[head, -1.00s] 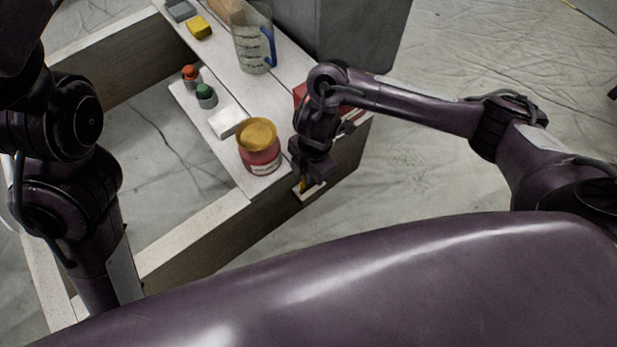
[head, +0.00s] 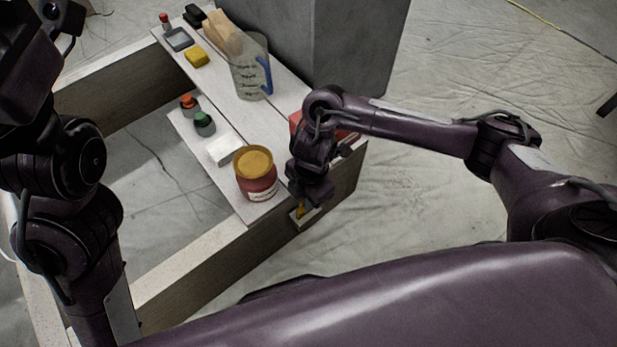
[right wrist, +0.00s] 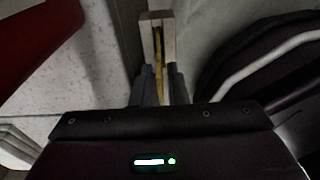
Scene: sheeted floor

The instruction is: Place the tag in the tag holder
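The tag is a thin yellow strip (right wrist: 158,62), also seen in the head view (head: 300,210). The tag holder is a small pale block with a slot (right wrist: 146,34), on the side of the wooden bench by its near corner; it also shows in the head view (head: 308,219). My right gripper (right wrist: 163,78) is at the holder, its fingers close together on the tag. The tag's far end lies between the holder's pale sides; how deep it sits is unclear. My left arm stands at the left of the head view, its fingers out of sight.
A red jar with a yellow lid (head: 256,187) stands on the bench close to my right gripper. A white block (head: 222,151), green button (head: 204,122), red button (head: 188,102), yellow block (head: 196,57) and measuring jug (head: 250,75) are farther back.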

